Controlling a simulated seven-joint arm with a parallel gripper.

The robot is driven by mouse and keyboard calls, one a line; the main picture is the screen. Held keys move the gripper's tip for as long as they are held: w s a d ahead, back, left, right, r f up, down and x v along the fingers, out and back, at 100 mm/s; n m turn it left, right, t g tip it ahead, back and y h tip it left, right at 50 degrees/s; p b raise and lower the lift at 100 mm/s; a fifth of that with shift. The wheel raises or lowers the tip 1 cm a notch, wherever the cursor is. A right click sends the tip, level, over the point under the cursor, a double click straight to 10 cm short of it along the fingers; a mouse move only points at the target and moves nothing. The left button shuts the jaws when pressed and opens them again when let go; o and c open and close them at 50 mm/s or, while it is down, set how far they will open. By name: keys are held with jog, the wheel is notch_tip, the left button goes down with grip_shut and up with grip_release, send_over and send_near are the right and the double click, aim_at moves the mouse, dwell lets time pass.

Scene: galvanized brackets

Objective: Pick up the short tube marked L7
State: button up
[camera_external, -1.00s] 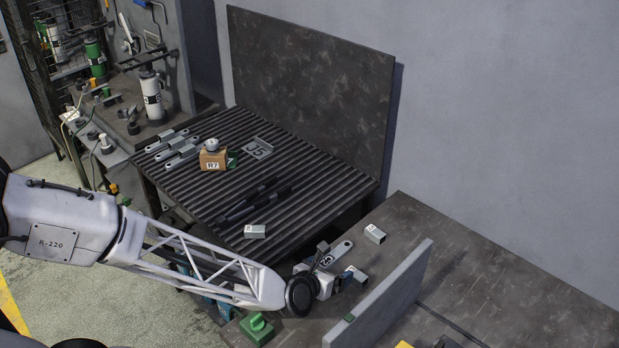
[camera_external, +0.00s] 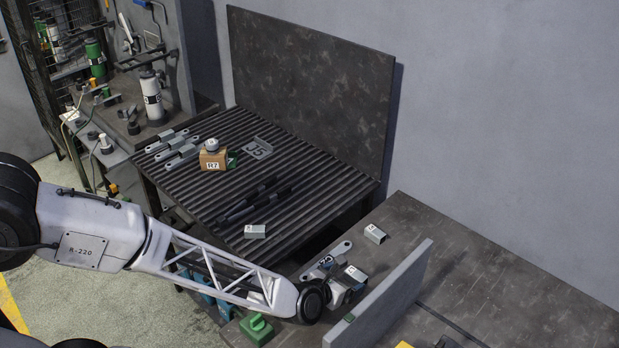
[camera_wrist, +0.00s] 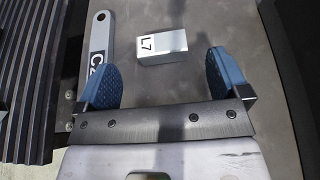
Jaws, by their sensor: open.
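The short tube marked L7 (camera_wrist: 162,46) is a silvery square tube lying on the dark bench, with its white label facing up in the wrist view. My gripper (camera_wrist: 160,78) is open, its two blue pads spread apart. The tube lies just beyond the pads, roughly centred on the gap and touching neither. In the external view my gripper (camera_external: 338,284) is low over the bench, and a small tube (camera_external: 356,272) beside it appears to be the same one, partly hidden by the gripper.
A flat bracket marked C2 (camera_wrist: 97,50) lies left of the tube, close to the left pad. Another short tube (camera_external: 375,234) lies farther back. An upright grey plate (camera_external: 385,300) stands right of my gripper. A green block (camera_external: 257,328) sits near the front edge.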

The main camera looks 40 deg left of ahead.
aim_at(356, 275)
jog(key=shift+w+f, duration=0.1)
jog(key=shift+w, duration=0.05)
jog(key=shift+x, duration=2.5)
jog(key=shift+f, duration=0.15)
jog(key=shift+c, duration=0.4)
jog(key=c, duration=0.9)
